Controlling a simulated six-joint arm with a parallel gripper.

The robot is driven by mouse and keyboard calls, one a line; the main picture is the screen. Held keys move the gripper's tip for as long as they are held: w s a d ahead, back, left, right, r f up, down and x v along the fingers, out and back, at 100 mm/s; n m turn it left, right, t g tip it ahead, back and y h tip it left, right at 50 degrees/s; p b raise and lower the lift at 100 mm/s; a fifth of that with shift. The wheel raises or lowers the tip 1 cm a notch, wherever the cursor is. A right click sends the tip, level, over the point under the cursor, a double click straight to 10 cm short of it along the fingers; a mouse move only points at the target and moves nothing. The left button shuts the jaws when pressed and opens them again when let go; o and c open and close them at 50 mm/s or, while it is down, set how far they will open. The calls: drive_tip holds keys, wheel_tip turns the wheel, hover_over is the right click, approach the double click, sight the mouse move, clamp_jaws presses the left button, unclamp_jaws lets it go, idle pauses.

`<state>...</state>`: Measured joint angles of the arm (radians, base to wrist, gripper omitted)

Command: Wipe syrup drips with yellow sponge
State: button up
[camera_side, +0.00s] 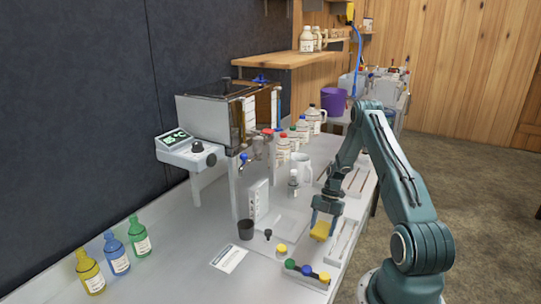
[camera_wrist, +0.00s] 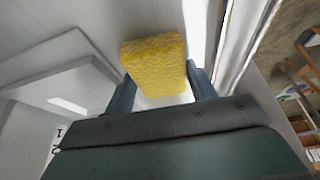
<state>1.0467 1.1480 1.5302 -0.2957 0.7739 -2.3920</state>
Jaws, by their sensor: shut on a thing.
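My gripper (camera_side: 325,211) hangs over the right part of the counter with its fingers pointing down. It is shut on a yellow sponge (camera_side: 321,231), with one finger on each side. In the wrist view the sponge (camera_wrist: 156,64) sits between the two fingertips (camera_wrist: 160,84). The side view does not clearly show whether the sponge touches the counter (camera_side: 190,262). I cannot make out any syrup drips in either view. The evaporator (camera_side: 212,115), a metal pan on legs with a control box, stands at the back left of the counter.
A dark cup (camera_side: 246,229) stands left of my gripper. A strip with coloured knobs (camera_side: 306,270) lies in front. A white mug (camera_side: 301,168) and several bottles stand behind. Three coloured bottles (camera_side: 116,254) stand at the left. The front left counter is mostly clear.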

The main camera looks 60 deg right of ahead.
sight(314, 247)
drive_tip(key=shift+a, duration=3.4)
drive_tip(key=shift+d, duration=5.2)
drive_tip(key=shift+a+r, duration=0.1)
drive_tip(key=shift+r, duration=4)
drive_tip(key=shift+w, duration=0.1)
drive_tip(key=w+a+r+m+t, duration=0.1)
drive_tip(key=w+a+r+m, duration=0.15)
drive_tip(key=w+a, duration=0.3)
drive_tip(key=w+a+r+m+t+h, duration=0.1)
drive_tip(key=w+a+r+m, duration=0.1)
drive_tip(key=w+a+m, duration=0.3)
drive_tip(key=w+a+r+m+t, duration=0.1)
drive_tip(key=w+a+r, duration=0.1)
drive_tip(key=w+a, duration=0.35)
drive_tip(key=a+r+m+h, duration=0.1)
drive_tip(key=a+r+m, duration=0.2)
drive_tip(key=a, duration=0.8)
drive_tip(key=a+r+m+t+h, duration=0.1)
drive_tip(key=a+r+m, duration=0.3)
drive_tip(key=a, duration=0.8)
drive_tip(key=shift+w+r+m+h, duration=0.15)
drive_tip(key=shift+w+m+h, duration=0.3)
drive_tip(key=shift+m+h, duration=0.4)
